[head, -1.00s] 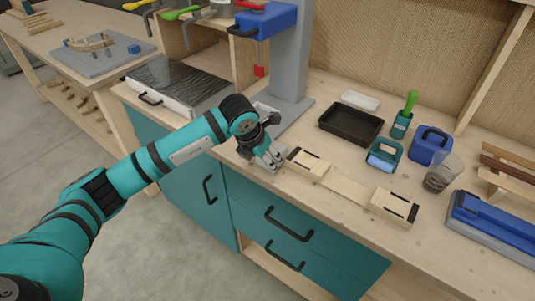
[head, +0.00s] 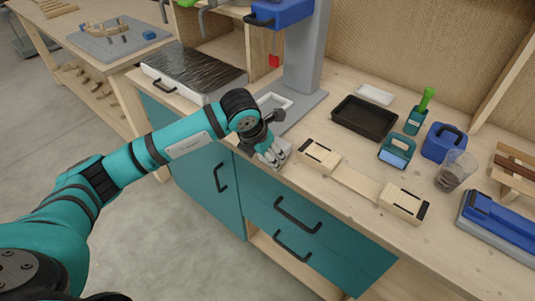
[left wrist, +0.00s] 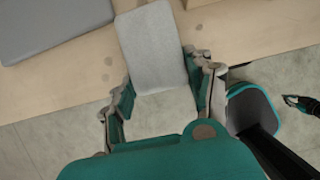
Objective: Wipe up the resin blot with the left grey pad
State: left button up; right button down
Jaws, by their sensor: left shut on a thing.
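My left gripper (head: 270,155) is low over the front edge of the bench, left of the pale wooden blocks. It is shut on a flat grey pad (head: 282,152). In the left wrist view the pad (left wrist: 152,45) reaches forward from between the fingers (left wrist: 162,90) and lies over the bench top; I cannot tell whether it touches the wood. I cannot make out a resin blot; dark round spots (left wrist: 108,60) on the wood beside the pad look like knots. A small dark jaw-like part, perhaps my right gripper (left wrist: 300,103), shows at the right edge.
A grey column base (head: 305,108) with a white tray (head: 275,102) stands behind my gripper. Wooden blocks (head: 319,155) joined by a thin strip lie to the right. A black tray (head: 364,117), blue-topped tools and a glass (head: 455,170) stand farther right.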

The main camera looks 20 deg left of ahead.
pick_arm(q)
notch_tip(320, 180, up, 6)
jog(key=p, duration=0.2)
jog(key=shift+w+f+p, duration=0.1)
jog(key=shift+f+p, duration=0.15)
jog(key=shift+p, duration=0.05)
jog(key=shift+r+p, duration=0.5)
jog(key=shift+r, duration=1)
